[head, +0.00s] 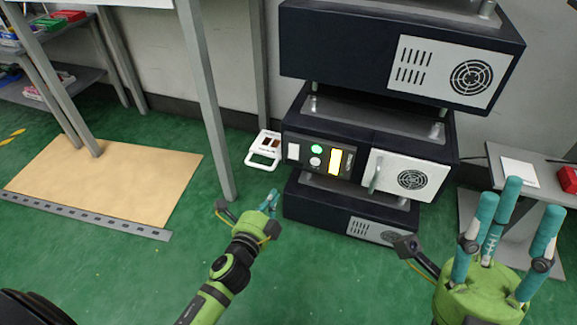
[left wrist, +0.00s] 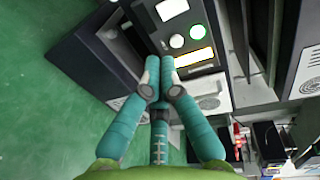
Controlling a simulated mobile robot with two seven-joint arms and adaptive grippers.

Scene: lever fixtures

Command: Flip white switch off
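The control panel (head: 318,157) is on the front of the middle dark cabinet. It holds a white rectangular plate (head: 293,152), a lit green round light (head: 316,149), a white round part (head: 315,162) and a bright whitish-yellow lit rectangle (head: 335,162). I cannot tell for certain which is the white switch. The white plate (left wrist: 172,8) and lit rectangle (left wrist: 193,58) also show in the left wrist view. My left gripper (head: 271,201) is below and left of the panel, apparently empty, its fingers drawn together. My right gripper (head: 505,225) is open and empty at the right.
A white door with a handle (head: 375,172) and a fan grille is right of the panel. A white handled item (head: 265,150) is left of the cabinet. A table leg (head: 207,100) stands close by. A grey side table (head: 535,170) is at the right. Green floor is clear in front.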

